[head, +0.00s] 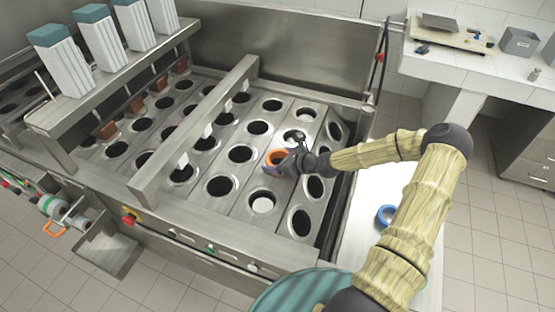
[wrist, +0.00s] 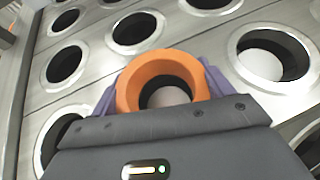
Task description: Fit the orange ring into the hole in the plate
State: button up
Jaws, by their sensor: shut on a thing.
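The orange ring (head: 275,157) is in my gripper (head: 279,164) above the metal plate (head: 222,207) of the cup filler. In the wrist view the orange ring (wrist: 163,68) sits between the two purple fingers, which are shut on its sides. Through its opening I see part of a dark hole and something pale. Whether the ring touches the plate is not clear. Several round holes with metal rims surround it, among them an empty dark hole (wrist: 134,30) behind the ring and a hole with a white piece inside (wrist: 268,54) to the right.
A metal crossbar (head: 196,130) stands over the plate to the left of my gripper. White stacks (head: 66,68) with teal tops stand at the back left. A blue ring (head: 385,216) lies on the white table at the right.

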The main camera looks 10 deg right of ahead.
jog(key=o, duration=1.5)
jog(key=shift+c, duration=0.2)
jog(key=b+v, duration=0.2)
jog(key=v, duration=1.5)
jog(key=shift+d, duration=0.15)
jog(key=shift+s, duration=0.15)
